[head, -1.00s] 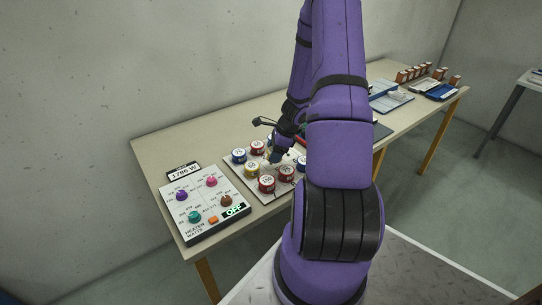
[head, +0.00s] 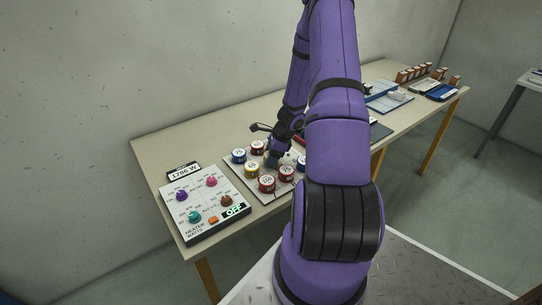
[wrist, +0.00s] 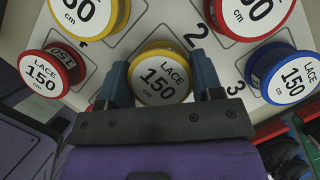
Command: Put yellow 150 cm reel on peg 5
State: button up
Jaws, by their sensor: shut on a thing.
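The yellow reel (wrist: 160,76), labelled LACE 150, sits between the two fingers of my gripper (wrist: 163,84) in the wrist view. The fingers are shut on its sides. It is over the numbered reel board, and I cannot tell whether it is seated or lifted. In the head view my gripper (head: 271,160) is low among the reels on the board (head: 235,172), and the held reel is mostly hidden. The numbers 2, 3 and 4 show on the board in the wrist view; I cannot see a 5.
Other reels stand close around. A heater panel (head: 205,205) lies left of the board. Trays (head: 390,103) lie farther right on the table.

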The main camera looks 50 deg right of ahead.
jog(key=shift+f, duration=0.35)
jog(key=o, duration=0.9)
jog(key=shift+o, duration=0.2)
